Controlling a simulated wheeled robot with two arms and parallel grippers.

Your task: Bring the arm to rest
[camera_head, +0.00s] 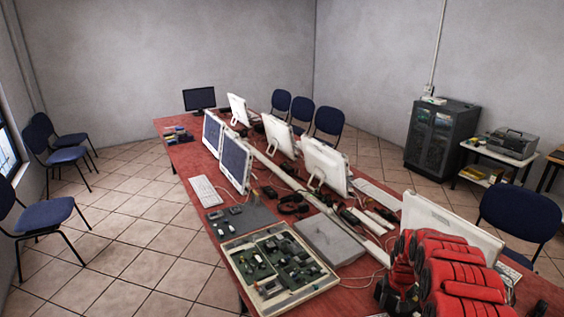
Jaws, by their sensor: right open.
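My right arm (455,275), red with black joints, is folded up at the bottom right, in front of the near end of the table. My right gripper (386,293) shows as dark parts at the left side of the arm, low in the picture. It is open, and nothing is seen between its fingers. The arm hides part of the near table and the lower part of a white monitor (450,226). My left gripper is not in view.
A long red table (192,155) carries monitors, a white keyboard (206,191), loose cables and a shallow tray (325,286) of electronic parts. A grey flat box (330,238) lies beside the tray. Blue chairs stand around.

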